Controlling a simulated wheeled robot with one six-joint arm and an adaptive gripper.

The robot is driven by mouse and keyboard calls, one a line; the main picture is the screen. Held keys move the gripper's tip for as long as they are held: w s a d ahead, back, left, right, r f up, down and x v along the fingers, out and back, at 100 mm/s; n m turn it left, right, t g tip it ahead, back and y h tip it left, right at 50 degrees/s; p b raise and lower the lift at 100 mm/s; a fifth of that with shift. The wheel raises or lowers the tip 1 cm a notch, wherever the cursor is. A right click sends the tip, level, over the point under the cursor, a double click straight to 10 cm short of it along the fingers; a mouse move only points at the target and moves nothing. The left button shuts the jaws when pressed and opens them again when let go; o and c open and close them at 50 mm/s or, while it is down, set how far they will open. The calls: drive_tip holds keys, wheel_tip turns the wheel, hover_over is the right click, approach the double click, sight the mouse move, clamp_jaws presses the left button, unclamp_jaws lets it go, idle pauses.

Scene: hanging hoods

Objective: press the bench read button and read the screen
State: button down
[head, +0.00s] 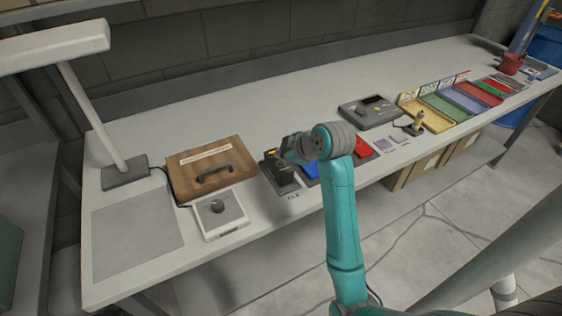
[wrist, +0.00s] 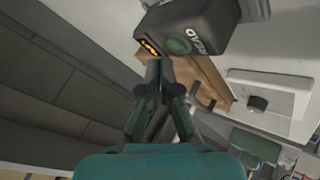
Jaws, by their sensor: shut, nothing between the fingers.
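The bench reader is a dark box (head: 284,186) at the front middle of the bench in the head view, partly hidden by my wrist. In the wrist view the reader (wrist: 205,22) shows at the top, with a round green button (wrist: 180,46) beside the word READ. Its small screen (wrist: 149,47) shows orange marks too small to read. My gripper (wrist: 160,64) is shut and empty, its fingertips just below the button and screen in the picture. I cannot tell whether they touch the reader. In the head view the fingers are hard to make out.
A wooden board with a handle (head: 235,160) and a white box with a knob (head: 219,214) lie left of the reader. A lamp (head: 125,172) stands farther left. A grey device (head: 368,111) and coloured trays (head: 445,107) stand to the right. The bench's back strip is clear.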

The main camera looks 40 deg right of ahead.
sight(282, 163)
drive_tip(key=shift+f, duration=0.1)
idle(0.6)
drive_tip(key=shift+f, duration=0.3)
drive_tip(key=shift+f, duration=0.4)
idle(0.7)
idle(0.3)
drive_tip(key=shift+r, duration=0.8)
drive_tip(key=shift+r, duration=2.5)
